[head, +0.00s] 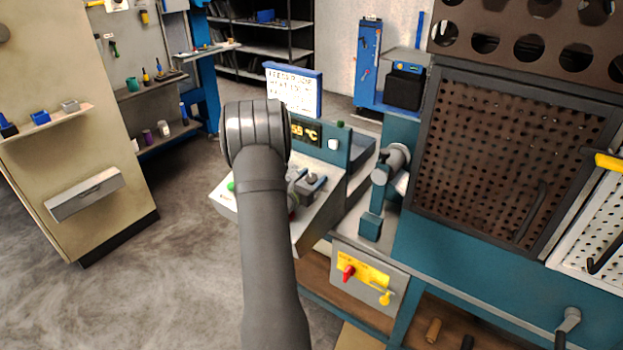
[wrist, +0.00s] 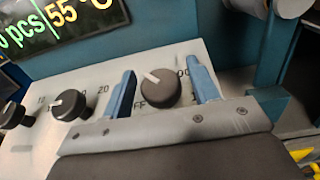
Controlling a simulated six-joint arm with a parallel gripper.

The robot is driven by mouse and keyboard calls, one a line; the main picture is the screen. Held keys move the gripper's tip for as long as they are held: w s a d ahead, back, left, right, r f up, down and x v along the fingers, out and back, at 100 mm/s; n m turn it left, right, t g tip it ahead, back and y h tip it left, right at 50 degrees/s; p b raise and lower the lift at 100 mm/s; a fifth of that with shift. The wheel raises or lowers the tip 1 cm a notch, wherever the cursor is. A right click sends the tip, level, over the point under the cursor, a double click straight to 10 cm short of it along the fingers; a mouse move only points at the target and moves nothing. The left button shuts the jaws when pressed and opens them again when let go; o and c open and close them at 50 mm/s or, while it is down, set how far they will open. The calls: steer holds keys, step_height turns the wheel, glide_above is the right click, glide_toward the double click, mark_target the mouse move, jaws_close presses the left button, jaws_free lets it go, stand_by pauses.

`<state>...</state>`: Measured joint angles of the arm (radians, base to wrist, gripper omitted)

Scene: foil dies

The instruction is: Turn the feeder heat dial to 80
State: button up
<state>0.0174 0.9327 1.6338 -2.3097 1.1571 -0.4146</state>
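In the wrist view, a dark round dial (wrist: 160,88) with a white pointer line sits on the pale sloped panel (wrist: 160,56). Its pointer leans to the upper left. Part of an OFF mark shows at its lower left, and a partly hidden number ending in 00 at its right. My gripper (wrist: 162,84) is open, with one blue finger on each side of this dial; I cannot tell whether either finger touches it. The display (wrist: 65,25) reads 55 °C; it also shows in the head view (head: 305,132). In the head view my arm hides much of the panel.
A second dial (wrist: 70,105) with 10 and 20 marks and a third dial (wrist: 13,115) stand to the left on the panel. A blue-framed sign (head: 295,90) stands above the feeder. A perforated guard (head: 510,150) is at the right.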

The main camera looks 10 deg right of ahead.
steer(key=c, duration=0.8)
steer(key=shift+m, duration=0.4)
steer(key=shift+m+g+h, duration=1.3)
steer(key=shift+m+g, duration=0.3)
steer(key=shift+g, duration=0.1)
steer(key=o, duration=1)
